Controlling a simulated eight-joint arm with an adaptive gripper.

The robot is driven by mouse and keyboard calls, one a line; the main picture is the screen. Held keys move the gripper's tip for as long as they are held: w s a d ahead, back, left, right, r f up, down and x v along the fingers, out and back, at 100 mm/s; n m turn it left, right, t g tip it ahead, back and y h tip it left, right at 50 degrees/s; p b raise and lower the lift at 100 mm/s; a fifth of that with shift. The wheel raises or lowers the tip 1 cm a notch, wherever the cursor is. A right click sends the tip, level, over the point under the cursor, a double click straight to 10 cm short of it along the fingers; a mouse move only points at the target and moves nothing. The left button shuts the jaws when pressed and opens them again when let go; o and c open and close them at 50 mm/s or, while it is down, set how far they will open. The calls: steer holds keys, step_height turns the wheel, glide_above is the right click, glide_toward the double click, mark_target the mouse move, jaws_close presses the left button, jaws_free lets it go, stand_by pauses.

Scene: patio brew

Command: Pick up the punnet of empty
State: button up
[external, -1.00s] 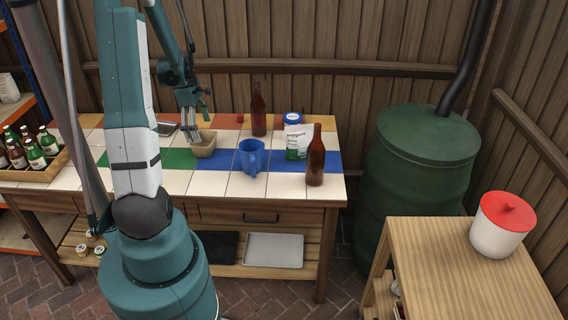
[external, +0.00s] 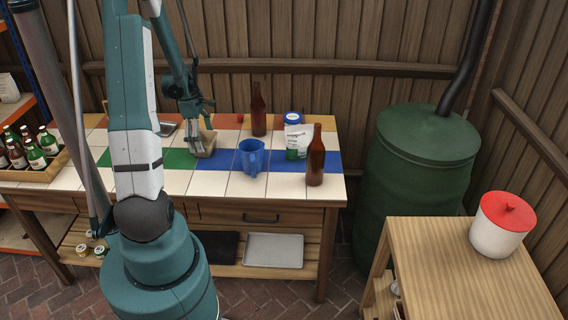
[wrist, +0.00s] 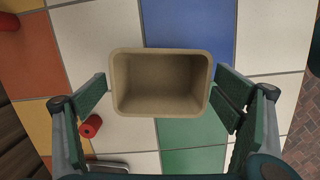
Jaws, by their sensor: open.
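The punnet (external: 206,146) is a tan, open-topped box on the tiled table, partly hidden by my gripper in the external view. The wrist view looks into the punnet (wrist: 160,84) from above, and it is empty. My gripper (external: 198,117) is low over it. In the wrist view my open gripper (wrist: 163,94) has one finger pad left of the punnet and one right of it, with a gap showing at the left. Contact at the right is unclear. The external view does not show clearly whether the punnet is tilted.
A blue jug (external: 251,158) stands just right of the punnet. Two brown bottles (external: 258,112) (external: 315,160), a white-and-green bag (external: 298,140) and a blue-lidded tub (external: 293,118) stand further right. A small red object (wrist: 90,126) lies nearby. A bottle crate (external: 38,172) is at far left.

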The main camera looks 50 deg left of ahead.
steer(key=shift+f, duration=0.3)
stand_by(0.4)
steer(key=c, duration=0.9)
steer(key=shift+o, duration=0.2)
